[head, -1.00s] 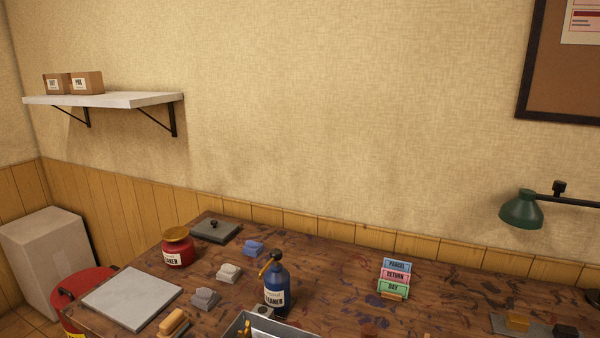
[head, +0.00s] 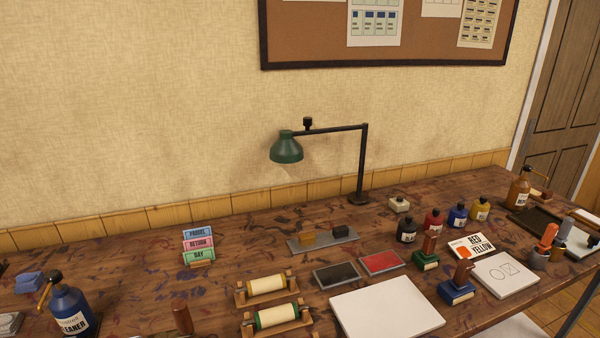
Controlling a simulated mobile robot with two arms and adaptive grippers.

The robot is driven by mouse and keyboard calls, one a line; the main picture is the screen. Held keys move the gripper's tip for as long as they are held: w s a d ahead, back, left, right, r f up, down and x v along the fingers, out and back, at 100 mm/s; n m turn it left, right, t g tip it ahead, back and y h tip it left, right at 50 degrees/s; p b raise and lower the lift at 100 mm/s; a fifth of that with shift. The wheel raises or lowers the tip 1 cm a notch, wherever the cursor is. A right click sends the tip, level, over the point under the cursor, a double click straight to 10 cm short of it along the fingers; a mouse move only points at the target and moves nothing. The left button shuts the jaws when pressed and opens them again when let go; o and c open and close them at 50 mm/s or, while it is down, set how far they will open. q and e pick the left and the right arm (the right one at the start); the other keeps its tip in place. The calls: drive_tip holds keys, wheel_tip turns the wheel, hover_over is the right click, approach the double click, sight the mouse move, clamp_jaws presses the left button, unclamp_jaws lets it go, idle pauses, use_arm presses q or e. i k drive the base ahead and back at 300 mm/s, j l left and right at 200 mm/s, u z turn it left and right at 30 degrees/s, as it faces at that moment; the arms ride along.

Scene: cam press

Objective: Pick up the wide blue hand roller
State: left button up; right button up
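I cannot make out a wide blue hand roller in the head view. Two cream rollers lie on wooden stands near the front middle: a rear one with yellowish ends (head: 267,285) and a front one with green ends (head: 278,317). A brown upright handle (head: 182,318) stands left of them, and what it belongs to is cut off by the bottom edge. Neither of my grippers is in view.
A blue cleaner bottle (head: 72,312) stands at the left. A white slab (head: 387,308), dark pad (head: 336,275) and red pad (head: 382,262) lie right of the rollers. A green lamp (head: 286,150) overhangs the back. Stamps and several bottles crowd the right.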

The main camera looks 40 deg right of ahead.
sight(456, 290)
drive_tip(key=z, duration=2.4)
